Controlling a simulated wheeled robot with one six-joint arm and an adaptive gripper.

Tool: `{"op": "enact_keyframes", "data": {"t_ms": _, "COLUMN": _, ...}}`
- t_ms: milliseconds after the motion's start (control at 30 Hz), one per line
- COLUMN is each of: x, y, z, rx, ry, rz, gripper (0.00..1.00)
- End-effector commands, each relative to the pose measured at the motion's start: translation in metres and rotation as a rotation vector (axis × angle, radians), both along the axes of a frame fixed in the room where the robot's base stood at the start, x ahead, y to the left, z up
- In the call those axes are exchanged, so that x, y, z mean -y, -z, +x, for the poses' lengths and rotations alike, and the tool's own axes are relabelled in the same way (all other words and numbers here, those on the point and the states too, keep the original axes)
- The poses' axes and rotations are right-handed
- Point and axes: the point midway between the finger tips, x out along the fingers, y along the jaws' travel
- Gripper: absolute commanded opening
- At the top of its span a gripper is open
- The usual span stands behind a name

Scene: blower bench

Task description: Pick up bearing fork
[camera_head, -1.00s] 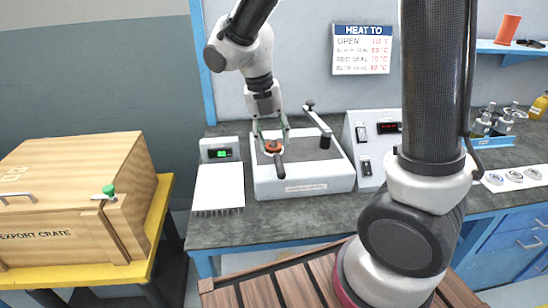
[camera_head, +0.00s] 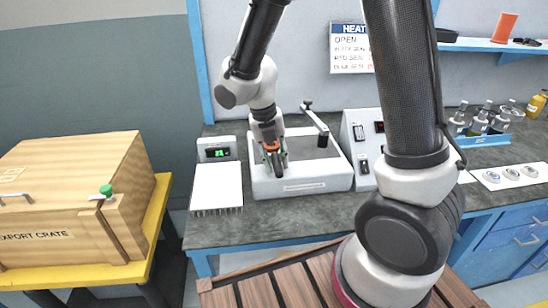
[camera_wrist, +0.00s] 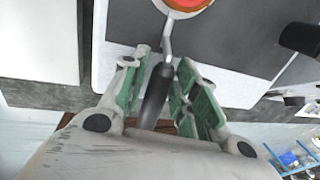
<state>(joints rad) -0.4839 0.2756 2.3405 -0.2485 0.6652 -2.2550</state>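The bearing fork shows in the wrist view as a dark handle (camera_wrist: 157,95) with a thin metal shaft leading to a ring around an orange-red disc at the top edge. In the head view the fork's dark handle (camera_head: 282,167) points toward the front of the white hot-plate unit (camera_head: 310,186). My gripper (camera_wrist: 160,65) has its green-padded fingers spread on both sides of the handle. A gap shows on the left; the right finger is close to it, and contact cannot be told. In the head view my gripper (camera_head: 271,157) is low over the plate's left part.
A lever arm (camera_head: 318,124) stands on the unit's right side. A control box (camera_head: 362,150) is to the right, and a small green display (camera_head: 216,150) and white pad (camera_head: 217,186) to the left. A wooden crate (camera_head: 75,200) stands far left. Bench front is clear.

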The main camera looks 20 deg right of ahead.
Motion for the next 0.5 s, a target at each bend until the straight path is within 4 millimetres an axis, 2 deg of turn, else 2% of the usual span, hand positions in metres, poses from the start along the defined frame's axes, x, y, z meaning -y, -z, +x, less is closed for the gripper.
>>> {"op": "enact_keyframes", "data": {"t_ms": 33, "x": 0.0, "y": -0.0001, "z": 0.0001, "rx": 0.0, "ry": 0.0, "rz": 0.0, "gripper": 0.14}}
{"op": "enact_keyframes", "data": {"t_ms": 100, "x": 0.0, "y": -0.0002, "z": 0.0, "rx": 0.0, "ry": 0.0, "rz": 0.0, "gripper": 0.01}}
{"op": "enact_keyframes", "data": {"t_ms": 133, "x": 0.0, "y": -0.0002, "z": 0.0001, "rx": 0.0, "ry": 0.0, "rz": 0.0, "gripper": 0.0}}
{"op": "enact_keyframes", "data": {"t_ms": 367, "x": -0.0002, "y": -0.0007, "z": 0.0003, "rx": 0.001, "ry": 0.0, "rz": 0.001, "gripper": 0.0}}
{"op": "enact_keyframes", "data": {"t_ms": 500, "x": -0.0008, "y": -0.0099, "z": 0.0014, "rx": 0.005, "ry": 0.0, "rz": 0.002, "gripper": 0.0}}
